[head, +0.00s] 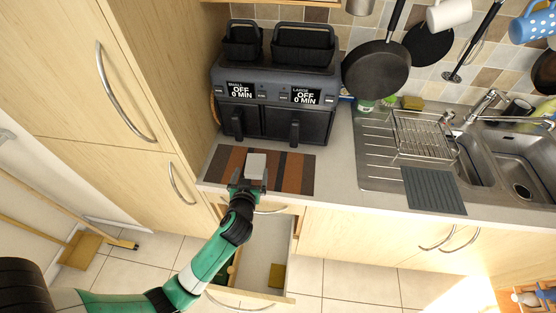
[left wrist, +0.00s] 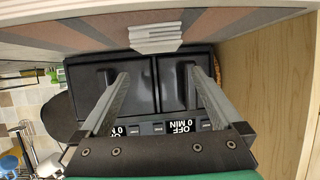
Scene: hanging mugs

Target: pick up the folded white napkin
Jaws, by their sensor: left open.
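The folded white napkin (head: 256,165) lies on the striped brown, grey and black mat (head: 293,172) near the counter's front edge. In the left wrist view the napkin (left wrist: 155,39) shows as a stack of pale layers at the mat's edge. My left gripper (head: 249,183) is at the counter's front edge, just in front of the napkin. It is open and empty, and in the left wrist view the napkin appears beyond the gap between its fingertips (left wrist: 157,74), apart from them. My right gripper is not in view.
A black double air fryer (head: 274,100) stands behind the mat. An open drawer (head: 262,266) juts out below the counter, under my left arm. A sink (head: 510,165) with a dish rack (head: 424,137) is to the right. Pans and mugs hang on the tiled wall.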

